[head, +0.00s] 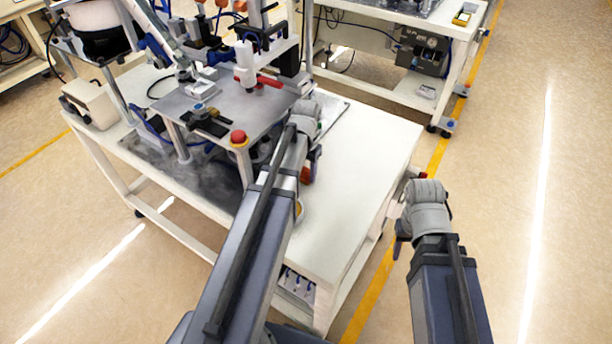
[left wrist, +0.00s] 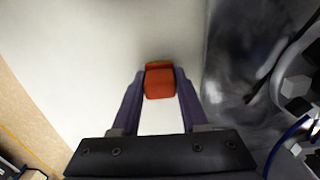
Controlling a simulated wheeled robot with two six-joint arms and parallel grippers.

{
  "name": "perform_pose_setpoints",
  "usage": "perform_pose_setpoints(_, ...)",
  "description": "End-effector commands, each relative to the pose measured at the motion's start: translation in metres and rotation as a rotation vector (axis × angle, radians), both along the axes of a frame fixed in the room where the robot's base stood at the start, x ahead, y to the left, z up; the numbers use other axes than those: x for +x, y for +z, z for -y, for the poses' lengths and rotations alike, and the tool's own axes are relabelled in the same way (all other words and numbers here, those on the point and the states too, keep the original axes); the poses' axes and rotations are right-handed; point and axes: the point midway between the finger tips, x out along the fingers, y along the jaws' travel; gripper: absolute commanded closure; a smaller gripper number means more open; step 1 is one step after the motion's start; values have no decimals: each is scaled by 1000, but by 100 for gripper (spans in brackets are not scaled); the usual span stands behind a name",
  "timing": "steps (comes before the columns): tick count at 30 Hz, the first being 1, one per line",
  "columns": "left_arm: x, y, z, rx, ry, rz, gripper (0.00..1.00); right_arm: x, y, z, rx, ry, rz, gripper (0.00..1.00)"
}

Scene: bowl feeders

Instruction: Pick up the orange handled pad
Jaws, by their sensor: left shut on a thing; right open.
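The orange handled pad (left wrist: 159,84) is a small orange block with a yellowish far edge. In the left wrist view it sits between the two dark fingertips of my left gripper (left wrist: 160,86), which is shut on it. In the head view, a bit of the orange pad (head: 306,174) shows beside my left gripper (head: 312,166), over the white table top; my forearm hides part of this area. I cannot tell whether the pad touches the table. My right gripper (head: 401,243) is open, beyond the table's right edge, its fingers mostly hidden by the wrist.
The white table (head: 365,150) is bare to the right of my left arm. A metal feeder platform with a red button (head: 238,137) stands left of my gripper. A yellow round thing (head: 299,208) is partly hidden by my arm. Another workbench (head: 385,25) stands behind.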

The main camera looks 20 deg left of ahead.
Motion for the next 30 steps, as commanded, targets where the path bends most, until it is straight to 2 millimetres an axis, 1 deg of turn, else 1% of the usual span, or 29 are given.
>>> perform_pose_setpoints(8, 0, 1, 0, 0, 0, 0, 100, 0, 1, 0, 0, 0, 0, 50)
perform_pose_setpoints(14, 0, 12, 0, 0, 0, 0, 100, 0, 12, 0, 0, 0, 0, 50)
perform_pose_setpoints(20, 0, 36, 0, 0, 0, 0, 100, 0, 36, 0, 0, 0, 0, 50)
perform_pose_setpoints(30, 0, 88, 0, 0, 0, 0, 100, 0, 88, 0, 0, 0, 0, 50)
